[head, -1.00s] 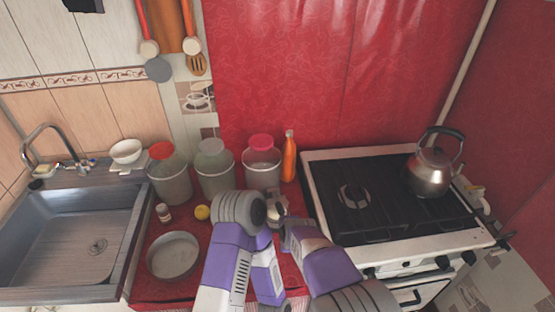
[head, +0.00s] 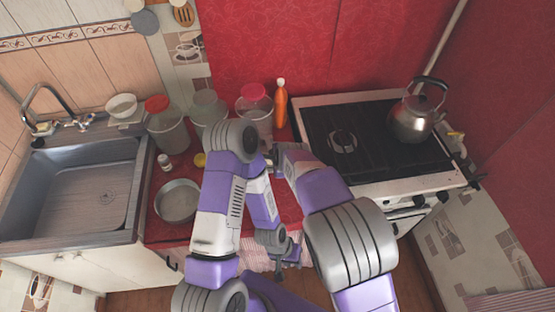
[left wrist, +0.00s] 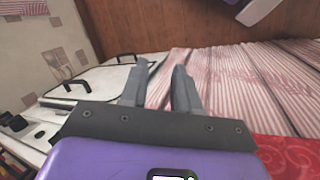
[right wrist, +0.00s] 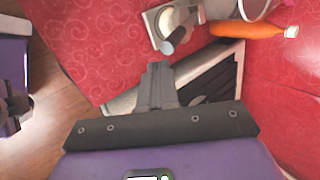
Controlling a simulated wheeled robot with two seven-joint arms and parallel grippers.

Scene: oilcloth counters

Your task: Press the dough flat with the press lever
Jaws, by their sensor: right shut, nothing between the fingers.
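The press (right wrist: 154,26) is a small pale-based device on the red counter, at the top of the right wrist view. A grey cylindrical handle (right wrist: 176,40) stands out from it, and a pale round patch on it may be the dough (right wrist: 195,13). My arms mostly hide the press in the head view. My right gripper (right wrist: 158,70) is shut and empty, with its tips short of the handle in that picture. My left gripper (head: 279,262) hangs in front of the counter. In the left wrist view it is open and empty (left wrist: 160,67), over striped cloth.
A stove (head: 375,130) with a kettle (head: 412,122) stands at the right. Behind the arms are several lidded canisters (head: 168,132) and an orange bottle (head: 281,108). A round pan (head: 178,202) lies left of my arms, beside the sink (head: 85,195). Striped cloth (left wrist: 225,75) hangs below the counter.

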